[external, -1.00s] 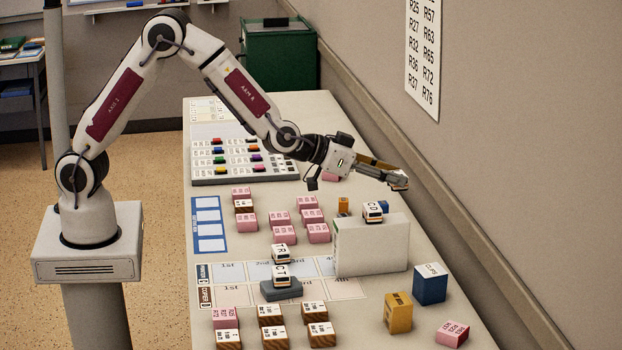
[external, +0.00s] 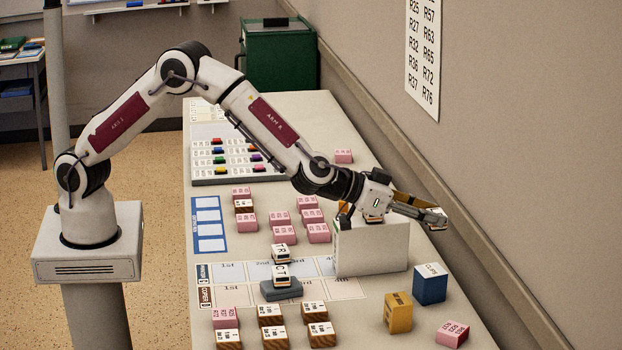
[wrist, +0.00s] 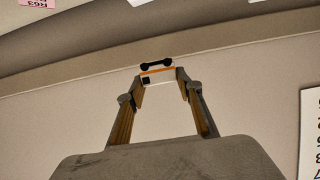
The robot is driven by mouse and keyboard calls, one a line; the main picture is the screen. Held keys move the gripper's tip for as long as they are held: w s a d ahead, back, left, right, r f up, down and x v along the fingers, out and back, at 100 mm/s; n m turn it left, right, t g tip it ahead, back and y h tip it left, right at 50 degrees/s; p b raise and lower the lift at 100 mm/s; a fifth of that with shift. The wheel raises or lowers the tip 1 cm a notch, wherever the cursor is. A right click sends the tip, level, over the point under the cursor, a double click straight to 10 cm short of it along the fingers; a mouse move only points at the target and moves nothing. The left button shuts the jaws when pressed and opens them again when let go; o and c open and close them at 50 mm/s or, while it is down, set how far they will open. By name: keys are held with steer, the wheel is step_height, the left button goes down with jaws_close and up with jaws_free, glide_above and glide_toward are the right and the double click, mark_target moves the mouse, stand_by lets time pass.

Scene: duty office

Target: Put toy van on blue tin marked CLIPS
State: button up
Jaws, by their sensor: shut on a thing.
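My gripper (external: 436,217) is shut on a small white toy van, which is mostly hidden by the fingers in the external view. In the wrist view the toy van (wrist: 158,78) shows white with an orange stripe and dark wheels, between the two fingertips. The blue tin marked CLIPS (external: 431,288) stands on the table, nearer the camera than my gripper and below it. Its white labelled top is bare. The held van is in the air, apart from the tin.
A white upright box (external: 371,250) stands left of the tin, close under my wrist. A yellow block (external: 398,313) and a pink block (external: 452,334) lie near the tin. Other lettered vans (external: 281,252) stand on the left. The wall runs along the right.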

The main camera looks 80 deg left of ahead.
steer(key=shift+f, duration=0.1)
glide_above(424, 270)
steer(key=shift+f, duration=3.05)
steer(key=shift+f, duration=1.85)
steer(key=shift+f, duration=0.2)
steer(key=o, duration=1)
steer(key=shift+o, duration=0.2)
steer(key=shift+r, duration=0.1)
